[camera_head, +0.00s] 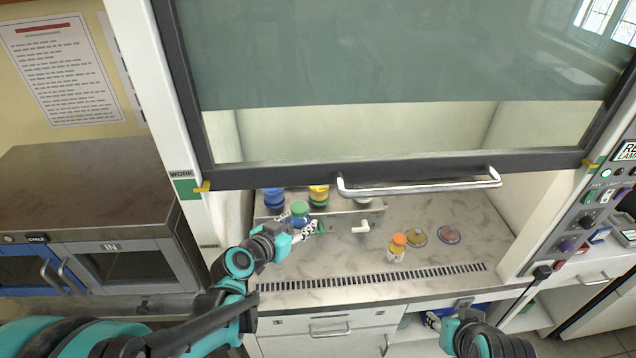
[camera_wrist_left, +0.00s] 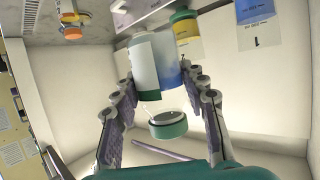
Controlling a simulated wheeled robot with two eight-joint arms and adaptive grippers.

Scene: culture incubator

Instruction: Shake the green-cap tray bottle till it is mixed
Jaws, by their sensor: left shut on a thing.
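The green-cap bottle (camera_head: 299,209) is at the front of the tray area inside the cabinet, at my left gripper (camera_head: 310,228). In the left wrist view the bottle (camera_wrist_left: 146,68) has a white label and blue liquid, with its green cap (camera_wrist_left: 168,126) toward the camera. My left gripper (camera_wrist_left: 163,112) has a finger on each side and is shut on it. The exact finger contact is hard to see. My right gripper (camera_head: 436,320) is low at the front, outside the cabinet; its fingertips are too small to judge.
A blue-cap bottle (camera_head: 273,196) and a yellow-cap bottle (camera_head: 318,194) stand behind.

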